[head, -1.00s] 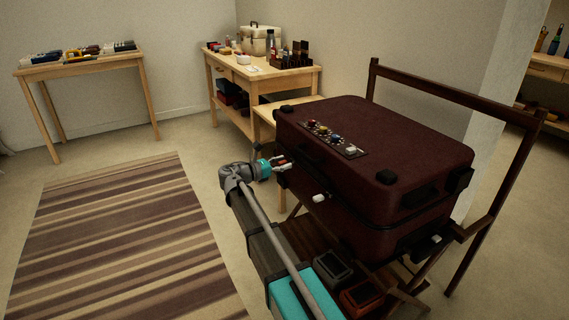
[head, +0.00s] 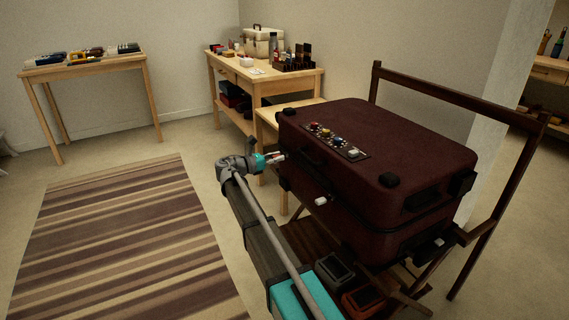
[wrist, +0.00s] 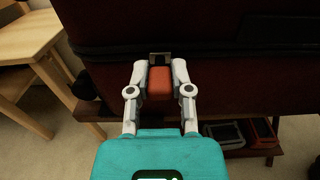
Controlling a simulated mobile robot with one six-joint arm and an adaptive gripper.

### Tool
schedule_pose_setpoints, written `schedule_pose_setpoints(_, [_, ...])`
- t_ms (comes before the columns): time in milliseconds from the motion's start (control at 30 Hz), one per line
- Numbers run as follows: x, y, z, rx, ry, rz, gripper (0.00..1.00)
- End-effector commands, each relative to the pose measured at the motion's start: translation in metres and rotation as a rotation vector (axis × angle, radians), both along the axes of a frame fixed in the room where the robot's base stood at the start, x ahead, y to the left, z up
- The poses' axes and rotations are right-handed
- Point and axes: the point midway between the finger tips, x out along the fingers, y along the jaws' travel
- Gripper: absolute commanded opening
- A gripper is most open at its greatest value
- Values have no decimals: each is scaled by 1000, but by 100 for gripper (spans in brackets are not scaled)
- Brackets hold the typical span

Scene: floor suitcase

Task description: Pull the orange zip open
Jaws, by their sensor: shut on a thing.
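The dark red suitcase (head: 430,152) lies flat on a wooden rack, with a seam around its side. My gripper (head: 278,157) is at the suitcase's far left corner in the head view. In the wrist view my gripper (wrist: 159,76) is shut on the orange zip pull (wrist: 160,84), a small block between both fingers. A dark metal piece (wrist: 160,59) shows just beyond the pull, against the suitcase side. In the head view the fingers largely hide the pull. How far the seam is parted cannot be told.
A white tab (head: 320,201) sits on the suitcase's near side. Small open bins (head: 333,270) stand on the rack's lower shelf, below my arm. A wooden table (head: 290,112) stands close behind the suitcase's left corner. The striped rug (head: 125,240) is clear floor at left.

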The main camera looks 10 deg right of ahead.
Motion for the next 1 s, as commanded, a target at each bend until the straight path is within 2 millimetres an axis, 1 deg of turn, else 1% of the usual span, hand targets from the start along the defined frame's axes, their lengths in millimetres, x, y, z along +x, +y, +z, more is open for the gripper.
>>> schedule_pose_setpoints(33, [16, 5, 0, -1, 0, 2, 0])
schedule_pose_setpoints(200, [48, 15, 0, -1, 0, 2, 0])
schedule_pose_setpoints(333, [69, 22, 0, -1, 0, 2, 0])
schedule_pose_setpoints(400, [76, 24, 0, -1, 0, 1, 0])
schedule_pose_setpoints(500, [80, 26, 0, -1, 0, 3, 0])
schedule_pose_setpoints(767, [81, 27, 1, -2, -1, 7, 0])
schedule_pose_setpoints(800, [81, 27, 1, -2, -1, 7, 30])
schedule_pose_setpoints(967, [80, 27, 1, -2, -1, 6, 59])
schedule_pose_setpoints(1000, [80, 27, 0, -2, -1, 5, 63])
